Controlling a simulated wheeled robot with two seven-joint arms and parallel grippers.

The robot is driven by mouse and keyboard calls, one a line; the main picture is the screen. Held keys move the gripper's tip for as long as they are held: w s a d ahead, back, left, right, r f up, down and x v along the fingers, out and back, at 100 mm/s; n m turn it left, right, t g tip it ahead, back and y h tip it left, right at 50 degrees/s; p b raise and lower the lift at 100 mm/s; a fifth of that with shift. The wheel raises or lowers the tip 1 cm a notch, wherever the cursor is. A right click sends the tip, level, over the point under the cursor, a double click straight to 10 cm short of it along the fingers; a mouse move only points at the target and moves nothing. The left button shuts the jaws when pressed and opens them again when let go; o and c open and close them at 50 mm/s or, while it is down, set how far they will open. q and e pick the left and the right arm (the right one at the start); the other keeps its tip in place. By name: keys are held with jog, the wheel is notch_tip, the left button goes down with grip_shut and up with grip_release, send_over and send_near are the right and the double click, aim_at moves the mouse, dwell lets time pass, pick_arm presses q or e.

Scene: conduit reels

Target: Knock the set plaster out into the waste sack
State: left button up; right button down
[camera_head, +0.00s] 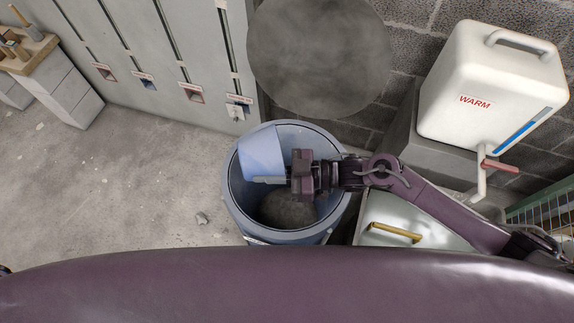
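A pale blue container (262,152), which looks like a mixing cup or bucket, is tilted over the mouth of a round blue bin (233,190). My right gripper (270,180) reaches in from the right over the bin, and its fingers appear closed on the container's lower edge. The inside of the container is turned away from me, so I cannot see any plaster in it. Dark grey material (288,210) shows in the bottom of the bin. I cannot make out a separate sack. My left gripper is not in view.
A white tank marked WARM (490,85) with a red-handled tap (500,165) stands on a grey block at right. A pale box with a yellow handle (396,231) is beside the bin. A grey disc (318,50) is behind it. Floor (130,175) at left is mostly clear.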

jog(key=shift+a+f+h, duration=0.2)
jog(key=shift+f+h, duration=0.1)
jog(key=shift+f, duration=0.3)
jog(key=s+a+f+n+t+h+p, duration=0.2)
jog(key=a+f+h+p, duration=0.2)
jog(key=a+h+p, duration=0.7)
jog(key=shift+s+f+n+h+p, duration=0.25)
jog(key=shift+h+p, duration=0.7)
jog(key=shift+h, duration=1.75)
